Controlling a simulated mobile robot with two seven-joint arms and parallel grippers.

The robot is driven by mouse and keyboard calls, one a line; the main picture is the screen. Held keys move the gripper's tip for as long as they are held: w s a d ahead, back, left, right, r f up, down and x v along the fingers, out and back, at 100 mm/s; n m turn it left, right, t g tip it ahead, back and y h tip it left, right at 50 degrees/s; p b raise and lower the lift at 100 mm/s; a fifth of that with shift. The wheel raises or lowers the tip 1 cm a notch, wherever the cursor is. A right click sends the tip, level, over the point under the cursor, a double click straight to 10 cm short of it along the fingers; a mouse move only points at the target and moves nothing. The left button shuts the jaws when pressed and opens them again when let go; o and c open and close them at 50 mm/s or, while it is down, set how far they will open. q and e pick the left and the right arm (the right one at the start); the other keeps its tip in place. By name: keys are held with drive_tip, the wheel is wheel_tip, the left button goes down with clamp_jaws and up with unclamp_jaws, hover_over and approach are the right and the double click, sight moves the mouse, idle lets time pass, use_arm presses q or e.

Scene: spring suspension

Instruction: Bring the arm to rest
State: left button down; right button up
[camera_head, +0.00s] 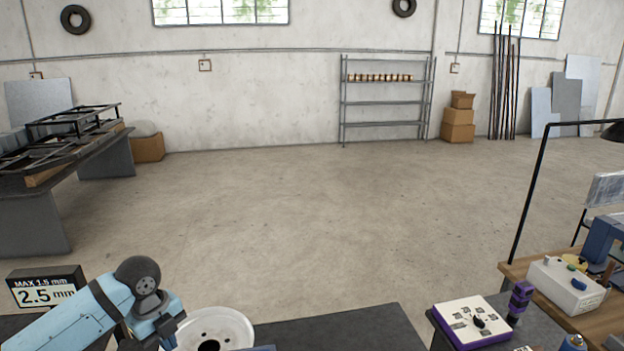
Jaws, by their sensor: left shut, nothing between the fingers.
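My left arm (75,318), light blue with a dark round joint, reaches in from the lower left. My left gripper (168,338) is at the bottom edge, pointing down, shut and empty, and partly cut off by the frame. It is just left of a white round disc (232,326) with a dark centre hole; I cannot tell whether they touch. My right gripper is not in view.
A display (47,276) reading "MAX 1.5 mm" and "2.5 mm" stands behind my left arm. The dark bench top (345,328) is bare right of the disc. A purple-edged white box (466,311) and a wooden desk (518,270) are at right. Open floor (310,220) lies beyond.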

use_arm(q)
drive_tip(key=s+d+f+n+t+h, duration=0.1)
drive_tip(key=s+d+f+n, duration=0.35)
drive_tip(key=s, duration=0.25)
drive_tip(key=s+d+f+n+t+h, duration=0.1)
drive_tip(key=s+d+f+n, duration=0.3)
drive_tip(key=s+d, duration=0.25)
drive_tip(key=s+a+n+y, duration=0.1)
drive_tip(key=s+a+n, duration=0.1)
drive_tip(key=s+n, duration=0.35)
drive_tip(key=s+a+n+t+y, duration=0.1)
drive_tip(key=s+a+n, duration=0.1)
drive_tip(key=s+n, duration=0.3)
drive_tip(key=s+a+n+y, duration=0.1)
drive_tip(key=s+a+n, duration=0.25)
drive_tip(key=s, duration=0.25)
drive_tip(key=w+d+f+t+h, duration=0.1)
drive_tip(key=w+d+f+t, duration=0.2)
drive_tip(key=f, duration=0.3)
drive_tip(key=w+d+f+t+h, duration=0.2)
drive_tip(key=w+d+f+t, duration=0.1)
drive_tip(key=f, duration=0.4)
drive_tip(key=shift+d+f+m+t, duration=0.25)
drive_tip(key=shift+d+m+t, duration=0.1)
drive_tip(key=shift+d+t, duration=0.45)
